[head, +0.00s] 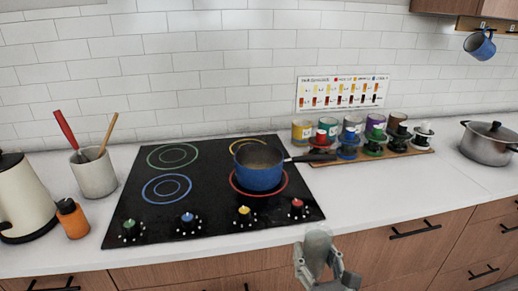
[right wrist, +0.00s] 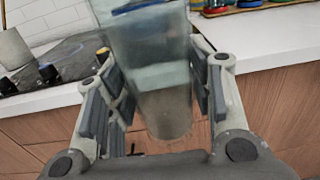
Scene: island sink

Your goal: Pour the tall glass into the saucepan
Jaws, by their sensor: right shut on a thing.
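The tall glass (right wrist: 160,95) is clear and greyish, and stands between the fingers of my right gripper (right wrist: 157,88), which is shut on it. I cannot clearly tell its contents. In the head view the glass (head: 317,245) and my right gripper (head: 318,268) show at the bottom, in front of the counter edge and apart from the saucepan. The blue saucepan (head: 260,180) sits on the red-ringed burner of the black cooktop, its dark handle pointing right. Something brownish shows inside it. My left gripper is in neither view.
The cooktop (head: 145,215) has coloured knobs along its front. A utensil crock (head: 94,178), an orange bottle (head: 72,219) and a kettle (head: 22,200) stand left. Several coloured cans and spools stand on a wooden board (head: 365,157) right, with a grey pot (head: 487,148) beyond. Counter before the board is clear.

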